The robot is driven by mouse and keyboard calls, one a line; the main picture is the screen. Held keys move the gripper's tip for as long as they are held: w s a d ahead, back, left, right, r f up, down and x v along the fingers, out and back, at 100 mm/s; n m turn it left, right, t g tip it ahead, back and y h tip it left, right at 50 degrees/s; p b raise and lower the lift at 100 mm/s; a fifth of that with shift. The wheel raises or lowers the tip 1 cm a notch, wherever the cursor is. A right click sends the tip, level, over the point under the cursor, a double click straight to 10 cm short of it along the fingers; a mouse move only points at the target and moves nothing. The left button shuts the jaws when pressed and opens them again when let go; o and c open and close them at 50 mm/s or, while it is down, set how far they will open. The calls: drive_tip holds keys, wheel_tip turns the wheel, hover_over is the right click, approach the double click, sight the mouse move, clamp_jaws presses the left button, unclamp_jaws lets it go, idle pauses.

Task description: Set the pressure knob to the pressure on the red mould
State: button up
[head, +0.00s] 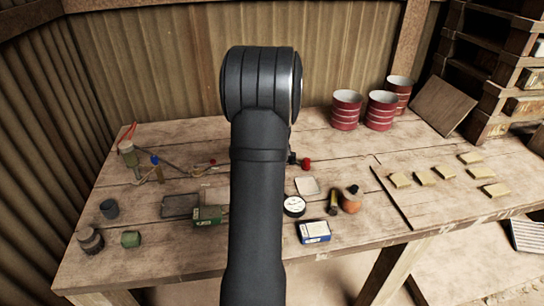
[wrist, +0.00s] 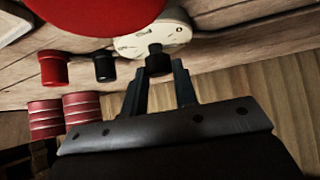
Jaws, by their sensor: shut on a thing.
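In the wrist view, a black pressure knob (wrist: 157,60) stands on a pale round dial (wrist: 176,32) with small dark marks. My gripper (wrist: 158,68) has a fingertip on each side of the knob and is shut on it. A short red cylinder (wrist: 54,69), which looks like the red mould, stands left of the dial. It also shows in the head view (head: 306,164), right of my arm. No pressure figure is readable on it. In the head view, my arm hides the gripper, knob and dial.
A black cylinder (wrist: 105,68) stands between the red one and the dial. A large red round part (wrist: 95,12) overlaps the dial's upper left. Red ribbed cans (head: 347,110) stand at the back right. Small boxes (head: 313,232) and yellowish blocks (head: 400,180) lie on the bench (head: 345,160).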

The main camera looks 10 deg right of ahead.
drive_tip(key=shift+m+h, duration=0.3)
drive_tip(key=shift+m, duration=0.1)
idle(0.3)
drive_tip(key=o, duration=1)
drive_tip(key=v, duration=1.7)
drive_tip(key=shift+r, duration=0.2)
